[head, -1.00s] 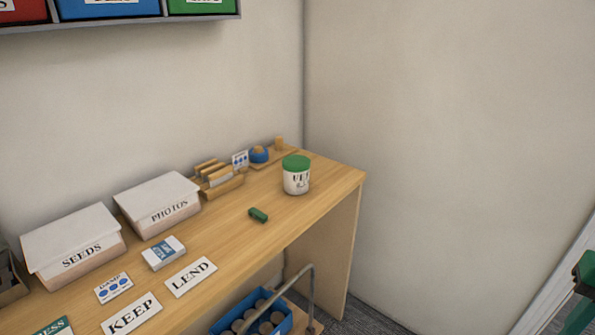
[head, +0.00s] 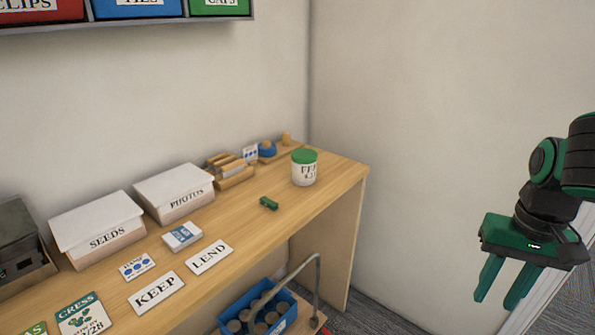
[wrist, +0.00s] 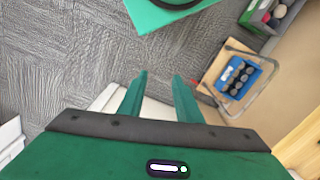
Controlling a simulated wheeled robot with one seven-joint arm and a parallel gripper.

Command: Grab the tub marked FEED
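A white tub with a green lid (head: 304,168) stands upright at the far right end of the wooden bench (head: 330,187). Its dark lettering appears to begin with FE, but the rest is too small to read surely. My gripper (head: 498,298) is at the right of the head view, well right of the bench and apart from the tub. Its two green fingers point down, spread with nothing between them. In the wrist view my gripper (wrist: 159,77) is over carpet, and the tub is not seen there.
A small green object (head: 269,203) lies in front of the tub. A wooden rack (head: 230,170), a PHOTOS box (head: 174,190), a SEEDS box (head: 97,228) and KEEP (head: 156,293) and LEND (head: 210,257) cards are on the bench. A blue crate (head: 233,311) sits below its front edge.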

